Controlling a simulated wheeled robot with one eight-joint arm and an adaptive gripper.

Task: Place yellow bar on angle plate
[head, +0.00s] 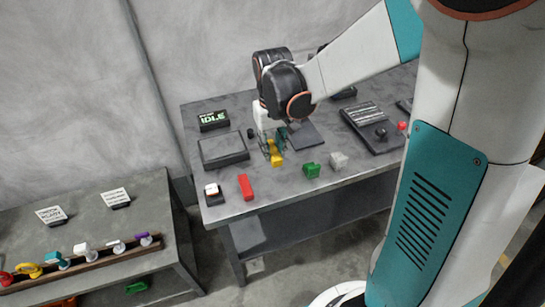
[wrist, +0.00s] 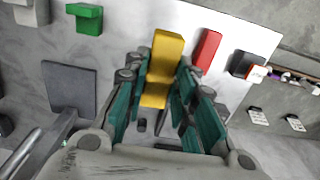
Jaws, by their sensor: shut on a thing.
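The yellow bar (head: 277,159) is between the fingers of my gripper (head: 272,147) near the front middle of the table. In the wrist view the stepped yellow bar (wrist: 166,58) sticks out past the teal fingers of my gripper (wrist: 155,88), which are shut on it. I cannot tell whether it touches the tabletop. A flat dark grey square plate (head: 308,136) lies just right of my gripper; it also shows left of the fingers in the wrist view (wrist: 72,92). It may be the angle plate, but its shape does not make this certain.
A red block (head: 246,187) and a button box (head: 213,194) are left of the bar. A green block (head: 312,170) and a pale grey block (head: 338,160) are to its right. A dark tray (head: 223,151) and an IDLE display (head: 213,120) stand behind left.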

